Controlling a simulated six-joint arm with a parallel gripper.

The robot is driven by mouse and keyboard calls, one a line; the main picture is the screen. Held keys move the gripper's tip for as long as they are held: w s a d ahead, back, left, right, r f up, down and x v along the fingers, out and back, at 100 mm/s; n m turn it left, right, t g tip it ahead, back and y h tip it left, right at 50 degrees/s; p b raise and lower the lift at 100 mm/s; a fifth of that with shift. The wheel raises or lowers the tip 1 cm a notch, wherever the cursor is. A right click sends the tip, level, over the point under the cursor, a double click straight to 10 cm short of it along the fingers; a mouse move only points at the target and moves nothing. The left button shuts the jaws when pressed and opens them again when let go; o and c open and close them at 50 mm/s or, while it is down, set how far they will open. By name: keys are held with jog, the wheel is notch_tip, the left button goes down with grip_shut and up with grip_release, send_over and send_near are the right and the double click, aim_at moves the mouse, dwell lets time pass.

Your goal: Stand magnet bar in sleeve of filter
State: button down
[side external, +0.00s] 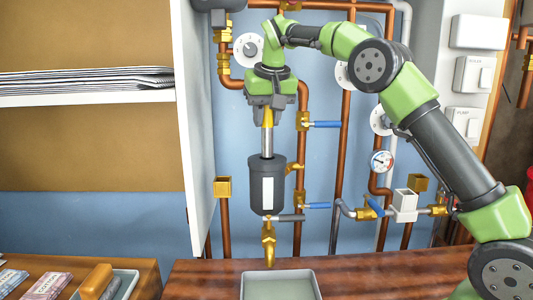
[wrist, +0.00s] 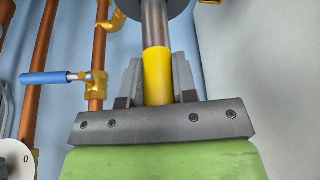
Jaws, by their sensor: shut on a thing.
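The magnet bar is a silver rod (side external: 267,142) with a yellow grip end (wrist: 157,78). My gripper (side external: 267,108) is shut on the yellow end, and its two grey fingers flank it in the wrist view. The bar hangs upright, pointing down. The filter (side external: 254,186) is a dark grey pot with a white label, mounted on the pipework directly below my gripper. The bar's lower end meets the pot's top and is hidden there; I cannot tell how deep it is. The sleeve inside is not visible. The pot's dark edge shows at the top of the wrist view.
Copper pipes with blue-handled valves (side external: 325,124) run close to the right of the filter. A white cabinet side (side external: 196,130) stands to its left. A brass tap (side external: 268,243) hangs below, above a shallow grey tray (side external: 313,283) on the wooden bench. A yellow-handled tool (side external: 96,281) lies at lower left.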

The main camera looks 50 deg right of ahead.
aim_at(266, 144)
jog(key=shift+f, duration=2.95)
jog(key=shift+f, duration=0.1)
jog(key=c, duration=0.9)
grip_release()
